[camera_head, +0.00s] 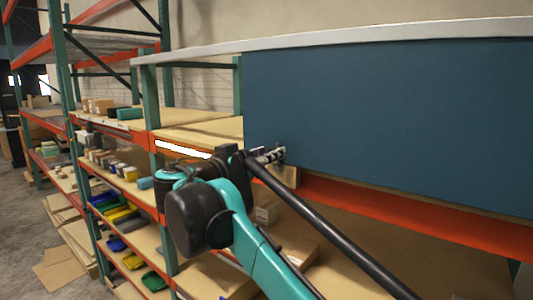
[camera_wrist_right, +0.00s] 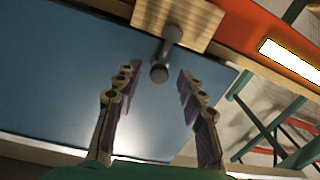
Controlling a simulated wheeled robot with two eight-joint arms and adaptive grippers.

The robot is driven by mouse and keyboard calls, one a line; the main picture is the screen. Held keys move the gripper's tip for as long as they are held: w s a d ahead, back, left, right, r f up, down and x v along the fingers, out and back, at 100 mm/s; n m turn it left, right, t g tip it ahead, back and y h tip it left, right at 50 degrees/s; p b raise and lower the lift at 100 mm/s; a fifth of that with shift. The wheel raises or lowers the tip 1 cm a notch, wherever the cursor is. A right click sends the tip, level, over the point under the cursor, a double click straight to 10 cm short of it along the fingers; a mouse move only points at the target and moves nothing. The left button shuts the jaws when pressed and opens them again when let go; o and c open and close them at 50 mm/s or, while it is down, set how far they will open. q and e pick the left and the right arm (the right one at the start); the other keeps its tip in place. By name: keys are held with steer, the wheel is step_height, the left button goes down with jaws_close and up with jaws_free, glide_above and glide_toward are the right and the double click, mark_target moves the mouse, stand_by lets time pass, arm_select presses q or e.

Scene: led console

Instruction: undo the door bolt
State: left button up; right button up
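The door is a large blue panel (camera_head: 390,115) hanging at the right in the head view. It also fills the left of the right wrist view (camera_wrist_right: 50,70). The bolt, a dark grey metal pin with a rounded knob (camera_wrist_right: 160,73), sticks out from a light wooden block (camera_wrist_right: 205,18) at the panel's edge. In the head view the block (camera_head: 288,176) shows at the panel's lower left corner, and my gripper largely hides the bolt. My right gripper (camera_wrist_right: 157,82) is open, with the knob between and slightly beyond its fingertips, apparently touching neither finger. My left gripper is not in view.
Orange and green shelving (camera_head: 150,100) stands behind and to the left, with boxes and coloured bins (camera_head: 118,215). A bright white strip (camera_head: 183,149) glows on the orange beam near the door. An orange beam (camera_head: 420,205) runs below the panel.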

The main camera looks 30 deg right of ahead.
mark_target(278, 136)
steer(key=shift+s, duration=0.1)
steer(key=shift+c, duration=0.5)
jaws_close()
steer(key=shift+r+p, duration=1.2)
steer(key=shift+r, duration=0.4)
steer(key=shift+o, duration=0.5)
jaws_free()
steer(key=shift+s, duration=0.1)
steer(key=shift+f, duration=0.1)
